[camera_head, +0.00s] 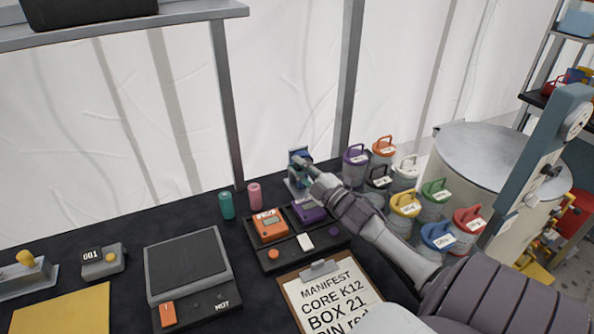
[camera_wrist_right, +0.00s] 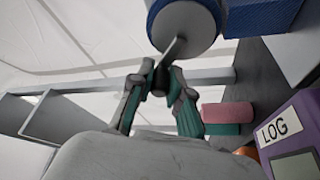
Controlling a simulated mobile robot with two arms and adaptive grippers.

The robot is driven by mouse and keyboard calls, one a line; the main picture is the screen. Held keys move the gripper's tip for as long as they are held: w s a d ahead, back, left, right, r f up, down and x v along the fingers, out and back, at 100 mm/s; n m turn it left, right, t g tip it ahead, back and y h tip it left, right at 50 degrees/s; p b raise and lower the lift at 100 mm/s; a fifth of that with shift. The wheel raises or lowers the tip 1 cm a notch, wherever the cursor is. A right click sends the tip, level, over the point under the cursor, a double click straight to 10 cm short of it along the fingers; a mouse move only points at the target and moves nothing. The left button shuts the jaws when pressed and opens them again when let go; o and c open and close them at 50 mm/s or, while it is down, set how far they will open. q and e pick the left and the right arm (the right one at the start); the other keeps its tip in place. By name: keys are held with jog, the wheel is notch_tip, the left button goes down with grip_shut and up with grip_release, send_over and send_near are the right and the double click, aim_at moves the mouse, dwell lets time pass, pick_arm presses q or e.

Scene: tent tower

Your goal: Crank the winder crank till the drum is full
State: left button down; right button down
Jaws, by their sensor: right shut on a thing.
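The winder (camera_head: 296,181) stands on the black table near its back edge, small and partly hidden by my right gripper (camera_head: 304,164). In the right wrist view, my right gripper (camera_wrist_right: 160,83) has its two green-and-grey fingers closed around the dark knob of the winder crank. The crank's grey arm (camera_wrist_right: 174,50) runs from the knob up to the hub. The round grey end of the drum (camera_wrist_right: 184,24) with a blue rim shows at the top. How full the drum is cannot be told. My left gripper is not in view.
A purple device (camera_head: 308,211) and an orange device (camera_head: 270,226) sit in a black tray just in front. Pink (camera_head: 254,196) and teal (camera_head: 227,206) cylinders stand left of the winder. Several lidded jars (camera_head: 403,203) crowd the right, close to my arm.

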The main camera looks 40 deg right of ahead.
jog(key=shift+s+d+r+m+t+h, duration=0.15)
jog(key=shift+d+m+t+h, duration=0.1)
jog(key=shift+m, duration=0.6)
jog(key=shift+w+d+r+m+t+h, duration=0.15)
jog(key=shift+m+t+h, duration=0.1)
jog(key=shift+m, duration=0.6)
jog(key=shift+s, duration=0.1)
jog(key=c, duration=1.1)
grip_release()
jog(key=v, duration=1.2)
